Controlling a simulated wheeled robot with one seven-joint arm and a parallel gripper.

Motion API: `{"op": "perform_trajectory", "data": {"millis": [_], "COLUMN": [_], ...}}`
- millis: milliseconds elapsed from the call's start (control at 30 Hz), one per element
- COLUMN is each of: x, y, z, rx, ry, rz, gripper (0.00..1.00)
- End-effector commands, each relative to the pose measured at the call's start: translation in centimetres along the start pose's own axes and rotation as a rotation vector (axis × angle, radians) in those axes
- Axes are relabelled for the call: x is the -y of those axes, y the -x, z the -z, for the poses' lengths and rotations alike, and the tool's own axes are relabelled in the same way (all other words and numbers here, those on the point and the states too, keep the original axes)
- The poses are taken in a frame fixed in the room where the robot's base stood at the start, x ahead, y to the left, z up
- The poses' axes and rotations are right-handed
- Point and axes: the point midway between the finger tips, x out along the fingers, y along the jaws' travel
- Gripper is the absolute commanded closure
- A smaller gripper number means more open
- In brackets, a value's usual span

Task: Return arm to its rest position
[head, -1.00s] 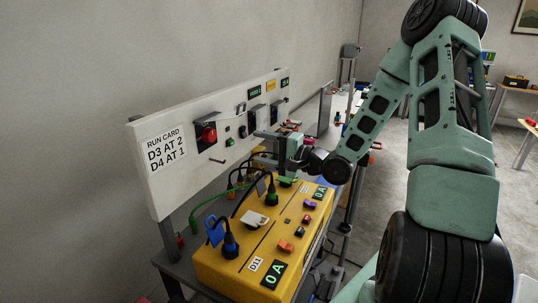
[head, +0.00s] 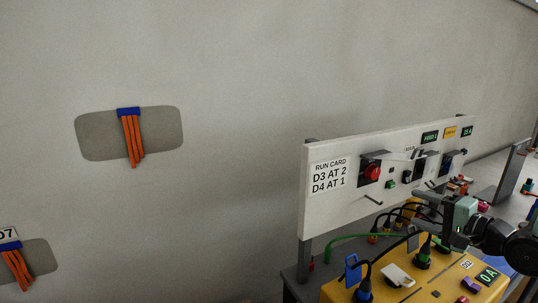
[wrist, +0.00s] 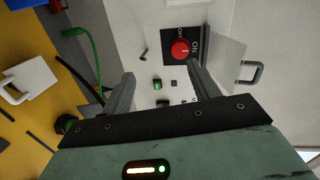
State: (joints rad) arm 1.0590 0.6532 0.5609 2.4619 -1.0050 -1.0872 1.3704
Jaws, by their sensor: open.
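My gripper (head: 428,203) is at the right of the head view, in front of the white panel and above the back of the yellow box. It is open and empty. In the wrist view the two fingers of my gripper (wrist: 158,88) stand apart, with the white panel (wrist: 140,30) beyond them. My arm runs off the right edge of the head view, so most of it is hidden.
The panel (head: 325,215) carries a run card (head: 331,175) and a red knob (head: 371,172). Orange strips (head: 132,140) hang on the wall at left.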

Motion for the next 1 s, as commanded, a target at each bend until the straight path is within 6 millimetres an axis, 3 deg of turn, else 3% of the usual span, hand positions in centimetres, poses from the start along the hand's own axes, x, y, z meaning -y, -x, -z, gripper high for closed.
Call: {"op": "perform_trajectory", "data": {"millis": [100,200,333,467,667,800,1000], "x": [-1.0,-1.9,-2.5,-2.5,-1.7,-0.8,0.2], "y": [-2.8,-4.1,-4.4,-3.3,0.8,5.4,11.6], "z": [-4.2,-7.6,-12.1,-16.7,-24.1,-29.2,-34.3], "rx": [0.084,0.16,0.276,0.414,0.676,0.897,1.18], "ry": [0.198,0.375,0.594,0.797,1.063,1.21,1.333], "rz": [-0.184,-0.336,-0.508,-0.649,-0.8,-0.852,-0.854], "gripper": [0.39,0.39,0.39,0.39,0.39,0.39,0.39]}}
